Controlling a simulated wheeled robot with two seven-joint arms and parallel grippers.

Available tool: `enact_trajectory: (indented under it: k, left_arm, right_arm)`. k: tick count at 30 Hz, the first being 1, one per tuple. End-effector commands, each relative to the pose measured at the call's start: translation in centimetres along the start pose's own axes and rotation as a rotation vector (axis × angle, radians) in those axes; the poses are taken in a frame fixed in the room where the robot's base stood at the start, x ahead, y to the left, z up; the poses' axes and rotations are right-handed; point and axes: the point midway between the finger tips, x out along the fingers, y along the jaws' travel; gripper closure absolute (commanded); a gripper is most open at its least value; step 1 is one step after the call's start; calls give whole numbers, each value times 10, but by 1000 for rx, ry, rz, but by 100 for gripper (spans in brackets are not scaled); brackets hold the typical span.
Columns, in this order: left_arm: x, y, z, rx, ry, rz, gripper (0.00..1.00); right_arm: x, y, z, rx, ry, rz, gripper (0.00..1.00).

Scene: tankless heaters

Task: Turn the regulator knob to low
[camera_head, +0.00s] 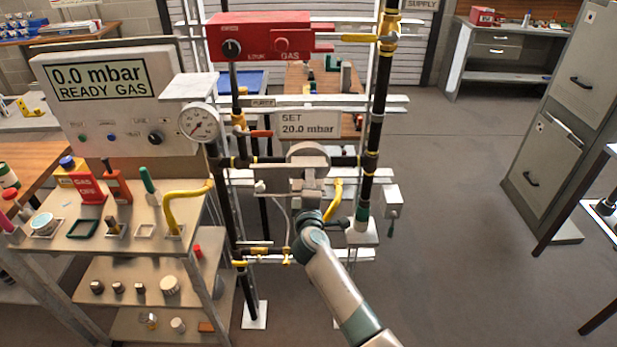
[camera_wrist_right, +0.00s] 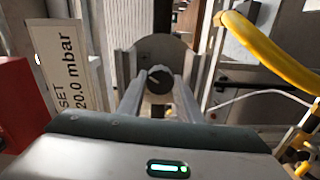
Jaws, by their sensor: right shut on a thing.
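The regulator (camera_head: 307,149) is a round grey body on the pipe frame, below the "SET 20.0 mbar" sign (camera_head: 308,123). Its small dark knob (camera_wrist_right: 158,79) with a pale pointer mark shows in the right wrist view. My right gripper (camera_head: 311,182) reaches up to the front of the regulator from below and hides the knob in the head view. In the wrist view the two fingers of my right gripper (camera_wrist_right: 159,92) are closed on either side of the knob. My left gripper is not in view.
A yellow hose (camera_wrist_right: 265,50) runs close on the right in the wrist view. A pressure gauge (camera_head: 199,122) and a display (camera_head: 101,78) reading "0.0 mbar READY GAS" stand to the left. A red gas box (camera_head: 262,38) is above. Open floor (camera_head: 460,200) lies to the right.

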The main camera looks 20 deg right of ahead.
Motion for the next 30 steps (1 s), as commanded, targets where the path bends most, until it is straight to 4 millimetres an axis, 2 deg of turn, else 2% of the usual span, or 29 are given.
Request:
enact_trajectory:
  k: [6,15,30]
  left_arm:
    - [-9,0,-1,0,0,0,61]
    - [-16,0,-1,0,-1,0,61]
    - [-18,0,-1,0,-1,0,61]
  right_arm:
    - [0,3,0,-201,0,2,90]
    - [0,2,0,-398,0,1,90]
    - [0,1,0,-475,0,2,90]
